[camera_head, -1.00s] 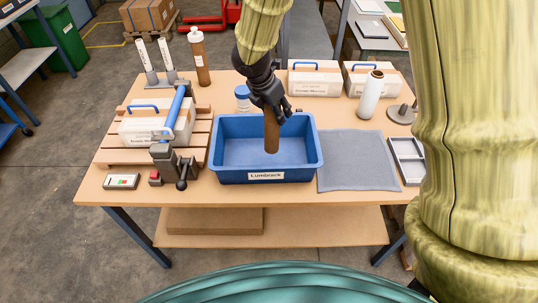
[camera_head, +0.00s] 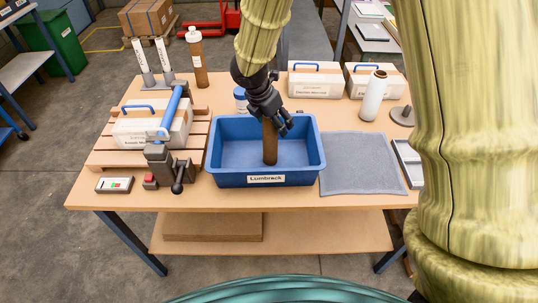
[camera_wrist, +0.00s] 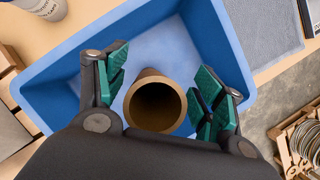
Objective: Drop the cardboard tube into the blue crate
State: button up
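The brown cardboard tube (camera_head: 270,143) is upright inside the blue crate (camera_head: 266,180), which is labelled "Lumbrack". Its lower end shows against the crate's floor; I cannot tell whether it touches it. My gripper (camera_head: 275,122) is above the crate, pointing down, with its fingers around the tube's upper end. In the wrist view, the tube's open end (camera_wrist: 155,106) lies between the green finger pads of my gripper (camera_wrist: 162,85), with small gaps on both sides. The fingers look open. The tube's top is hidden by the fingers in the head view.
A press with a blue handle (camera_head: 173,105) stands left of the crate. A grey mat (camera_head: 360,165) lies to the right. A white bottle (camera_head: 373,95), a blue-lidded jar (camera_head: 240,100) and white cases (camera_head: 316,82) stand behind. A brown bottle (camera_head: 197,60) is at the back left.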

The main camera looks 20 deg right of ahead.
jog(key=shift+w+f, duration=0.1)
jog(key=shift+w, duration=0.05)
jog(key=v, duration=1.2)
jog(key=shift+d, duration=0.1)
